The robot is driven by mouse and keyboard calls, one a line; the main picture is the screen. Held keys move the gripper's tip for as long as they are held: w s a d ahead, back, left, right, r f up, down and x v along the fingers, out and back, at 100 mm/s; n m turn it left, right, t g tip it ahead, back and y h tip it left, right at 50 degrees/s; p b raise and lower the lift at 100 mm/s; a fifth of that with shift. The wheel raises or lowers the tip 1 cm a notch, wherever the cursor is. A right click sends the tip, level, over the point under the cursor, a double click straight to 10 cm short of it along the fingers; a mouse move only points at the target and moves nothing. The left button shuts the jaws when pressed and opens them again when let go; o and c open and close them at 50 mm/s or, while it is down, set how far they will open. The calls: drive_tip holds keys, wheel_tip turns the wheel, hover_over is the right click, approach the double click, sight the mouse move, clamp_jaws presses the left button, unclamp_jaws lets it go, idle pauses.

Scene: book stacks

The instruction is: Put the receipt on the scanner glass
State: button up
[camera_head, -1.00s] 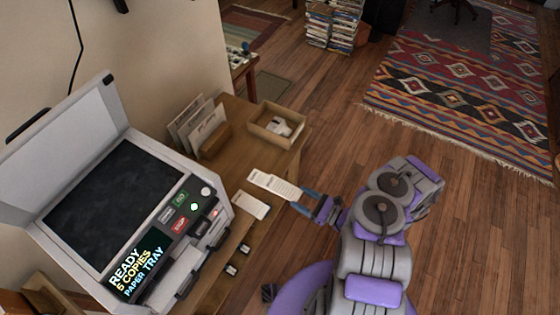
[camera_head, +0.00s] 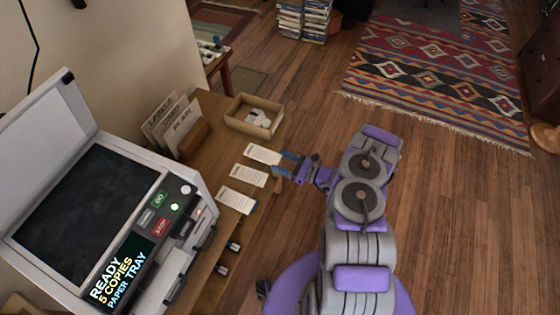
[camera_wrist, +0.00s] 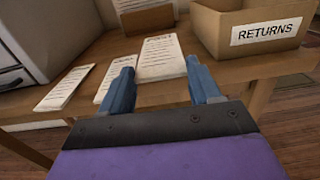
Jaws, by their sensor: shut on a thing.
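The scanner (camera_head: 170,215) stands at the left with its lid (camera_head: 45,130) raised. Its dark glass (camera_head: 85,210) is bare. My gripper (camera_head: 287,163) is at the table's right edge, far to the right of the glass. In the wrist view its two fingers (camera_wrist: 160,85) are on either side of the near end of a white printed slip, the receipt (camera_wrist: 161,58), and are shut on its edges. The receipt (camera_head: 262,153) also shows in the head view, pointing toward the table. Whether it touches the tabletop is unclear. Its print is too small to read.
Two other white slips lie on the table, one in the middle (camera_head: 249,175) and one nearer the scanner (camera_head: 237,200). A RETURNS box (camera_wrist: 262,33) stands beyond the receipt. A wooden file holder (camera_head: 193,140) holds upright papers. Small dark items lie by the scanner's front.

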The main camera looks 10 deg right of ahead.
drive_tip(key=shift+w+f+b, duration=0.2)
drive_tip(key=shift+w+b, duration=0.1)
drive_tip(key=shift+w, duration=1.05)
drive_tip(key=shift+w+f+b, duration=0.25)
drive_tip(key=shift+f+b, duration=0.15)
drive_tip(key=shift+f, duration=0.4)
drive_tip(key=shift+w+f+b, duration=0.25)
drive_tip(key=shift+f+b, duration=0.15)
drive_tip(key=shift+f, duration=0.35)
drive_tip(key=shift+f, duration=0.15)
drive_tip(key=o, duration=1)
